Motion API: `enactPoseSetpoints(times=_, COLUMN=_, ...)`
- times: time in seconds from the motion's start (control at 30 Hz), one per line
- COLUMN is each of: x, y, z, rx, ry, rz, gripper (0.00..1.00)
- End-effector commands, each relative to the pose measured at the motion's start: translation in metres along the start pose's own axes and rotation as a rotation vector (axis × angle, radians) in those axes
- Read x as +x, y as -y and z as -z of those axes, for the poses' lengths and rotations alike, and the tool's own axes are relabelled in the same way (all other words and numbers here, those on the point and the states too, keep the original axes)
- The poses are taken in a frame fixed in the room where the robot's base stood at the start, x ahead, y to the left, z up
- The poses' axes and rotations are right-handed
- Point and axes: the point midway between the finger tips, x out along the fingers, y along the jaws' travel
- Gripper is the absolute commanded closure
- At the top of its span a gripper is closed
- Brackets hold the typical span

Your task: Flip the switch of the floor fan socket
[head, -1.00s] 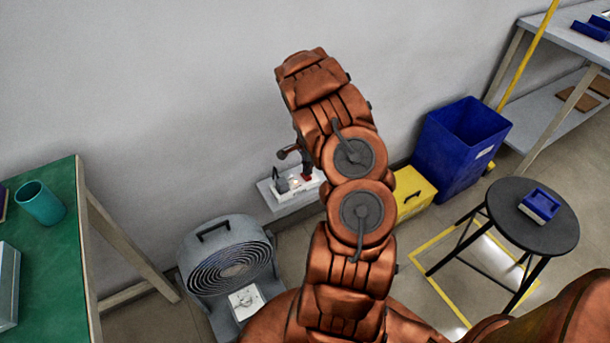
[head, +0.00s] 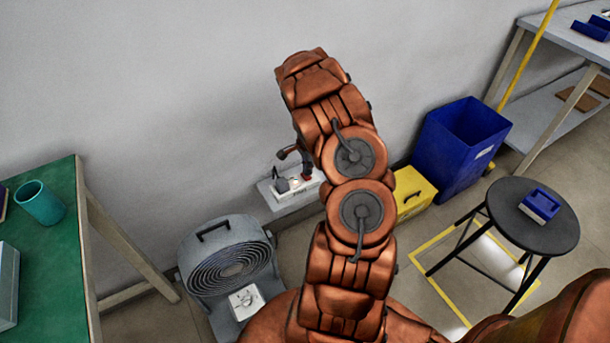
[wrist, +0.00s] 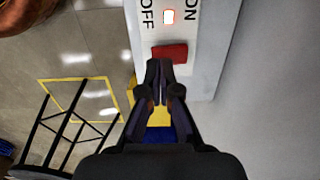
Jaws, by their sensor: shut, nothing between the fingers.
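The floor fan (head: 229,268) stands on the floor by the wall in the head view, with a white plate (head: 244,301) at its base. A white socket unit (head: 293,192) sits on a low ledge against the wall, with dark plug-like parts on it. In the wrist view its face carries a red switch (wrist: 171,53) between OFF and ON lettering, and a small lit indicator (wrist: 168,17). My gripper (wrist: 159,66) is shut and empty, its tips right at the lower edge of the red switch. I cannot tell whether they touch it.
A yellow box (head: 411,194) and a blue bin (head: 461,148) stand right of the ledge. A black stool (head: 525,232) holds a blue-and-white item (head: 540,204). A green-topped table (head: 58,243) is at left. Grey shelving (head: 568,35) is at far right.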

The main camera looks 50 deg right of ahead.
Motion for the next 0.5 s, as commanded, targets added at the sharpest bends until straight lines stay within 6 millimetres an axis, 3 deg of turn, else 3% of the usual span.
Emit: enactPoseSetpoints(times=0.5, x=0.0067, y=0.0, z=-0.0001, rx=0.0, ry=0.0, rz=0.0, gripper=1.0)
